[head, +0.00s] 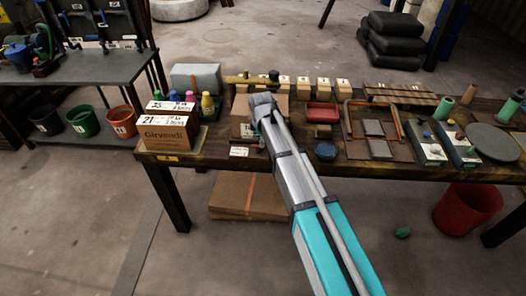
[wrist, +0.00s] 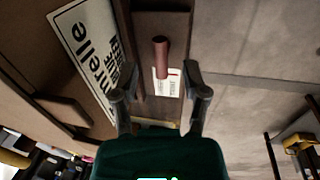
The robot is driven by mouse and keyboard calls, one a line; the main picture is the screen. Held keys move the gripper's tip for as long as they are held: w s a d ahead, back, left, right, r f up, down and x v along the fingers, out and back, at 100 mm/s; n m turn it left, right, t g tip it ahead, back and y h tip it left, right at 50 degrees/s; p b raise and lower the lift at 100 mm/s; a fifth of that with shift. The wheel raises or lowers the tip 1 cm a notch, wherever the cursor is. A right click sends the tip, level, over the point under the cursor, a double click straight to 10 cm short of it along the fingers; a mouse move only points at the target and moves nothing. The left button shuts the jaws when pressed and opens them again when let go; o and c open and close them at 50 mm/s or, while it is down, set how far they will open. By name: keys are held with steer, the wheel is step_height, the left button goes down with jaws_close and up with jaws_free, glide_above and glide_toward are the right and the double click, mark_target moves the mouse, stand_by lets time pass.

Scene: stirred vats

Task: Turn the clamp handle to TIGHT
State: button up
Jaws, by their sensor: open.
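The clamp handle (wrist: 161,55) shows in the wrist view as a reddish-brown rounded bar. It lies between and a little beyond the fingertips of my gripper (wrist: 160,78). The two fingers are spread, with a gap on each side of the handle, and nothing is held. A white label with red marks (wrist: 168,84) sits below the handle; its words are too small to read. In the head view a similar white label (head: 239,152) lies at the workbench's front edge, left of my arm. My arm reaches over the bench there and hides most of the gripper and handle.
A labelled cardboard box (head: 167,136) stands on the workbench (head: 220,138) left of my arm, with coloured bottles (head: 208,104) behind it. A red tray (head: 320,115) and a blue round tin (head: 325,151) lie to the right. A red bin (head: 467,210) stands on the floor.

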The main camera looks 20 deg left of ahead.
mark_target(258, 149)
steer(key=shift+w+a+f+b, duration=0.1)
steer(key=shift+w+f+b, duration=0.05)
steer(key=shift+f+b, duration=0.75)
steer(key=shift+w+f+b, duration=0.2)
steer(key=shift+f+b, duration=0.6)
steer(key=shift+f, duration=0.2)
steer(key=shift+w+a+f+b, duration=0.1)
steer(key=shift+w+f+b, duration=0.05)
steer(key=shift+f+b, duration=0.75)
steer(key=shift+d, duration=0.1)
steer(key=shift+c, duration=0.3)
jaws_close()
